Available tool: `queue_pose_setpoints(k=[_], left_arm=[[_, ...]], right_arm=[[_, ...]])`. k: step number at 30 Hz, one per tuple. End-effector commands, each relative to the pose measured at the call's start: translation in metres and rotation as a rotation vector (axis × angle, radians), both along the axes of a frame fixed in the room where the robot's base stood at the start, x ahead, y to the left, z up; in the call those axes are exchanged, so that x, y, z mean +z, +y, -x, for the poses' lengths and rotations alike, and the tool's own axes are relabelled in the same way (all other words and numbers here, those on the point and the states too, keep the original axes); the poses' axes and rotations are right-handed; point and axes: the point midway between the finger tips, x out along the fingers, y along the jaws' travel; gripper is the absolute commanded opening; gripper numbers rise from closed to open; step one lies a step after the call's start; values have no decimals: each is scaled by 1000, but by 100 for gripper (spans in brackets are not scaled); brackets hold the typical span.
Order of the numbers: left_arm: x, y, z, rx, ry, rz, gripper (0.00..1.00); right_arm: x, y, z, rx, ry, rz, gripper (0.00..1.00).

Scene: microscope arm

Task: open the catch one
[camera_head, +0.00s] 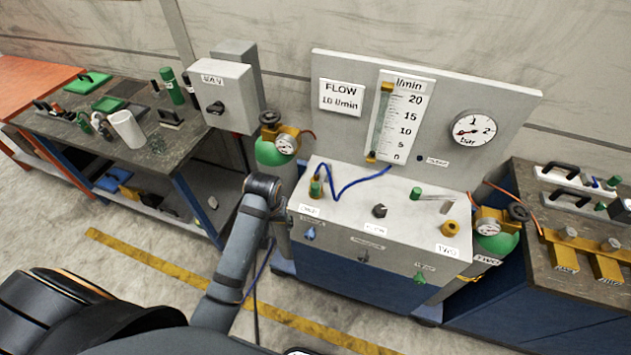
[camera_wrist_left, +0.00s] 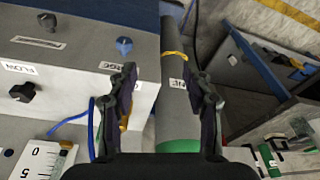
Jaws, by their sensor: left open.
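In the head view a green-topped gas cylinder (camera_head: 273,153) with a brass valve and gauge stands at the left side of the console. In the wrist view its grey body (camera_wrist_left: 178,115) carries a partly hidden label ending in "NE" (camera_wrist_left: 178,84) and a thin yellow strap (camera_wrist_left: 176,55). No catch is clearly made out on it. My left gripper (camera_wrist_left: 162,88) is open; the cylinder shows between its fingers, and I see no contact. In the head view the end of my left arm (camera_head: 262,186) is in front of the cylinder and hides its lower part. My right gripper is out of view.
The console (camera_head: 345,205) has knobs, a blue hose (camera_head: 352,184) and an upright flow panel (camera_head: 333,65). A second cylinder (camera_head: 496,242), labelled TWO, stands at its right. Side benches (camera_head: 75,128) flank it. The floor in front is open, with a yellow stripe (camera_head: 150,263).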

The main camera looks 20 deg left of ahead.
Motion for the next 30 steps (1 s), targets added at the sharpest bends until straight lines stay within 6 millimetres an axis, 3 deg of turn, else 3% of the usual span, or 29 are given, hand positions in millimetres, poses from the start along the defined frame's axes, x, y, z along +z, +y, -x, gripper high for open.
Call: queue_pose_setpoints(k=[5, 9, 12, 16, 20, 23, 28, 30], left_arm=[[29, -19, -62, 123, 51, 51, 50], [65, -42, -111, 219, 112, 83, 50], [91, -56, -134, 268, 147, 89, 50], [111, -65, -147, 300, 171, 89, 50], [114, -67, -149, 305, 177, 89, 50], [107, -67, -149, 305, 177, 89, 50], [76, -66, -149, 304, 176, 89, 50], [70, -66, -148, 305, 180, 87, 50]], right_arm=[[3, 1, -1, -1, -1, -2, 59], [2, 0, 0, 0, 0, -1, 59], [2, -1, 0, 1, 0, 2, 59], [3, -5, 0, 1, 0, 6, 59], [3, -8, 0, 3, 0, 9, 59], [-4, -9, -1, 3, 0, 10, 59], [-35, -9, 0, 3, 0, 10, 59], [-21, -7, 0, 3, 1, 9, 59]])
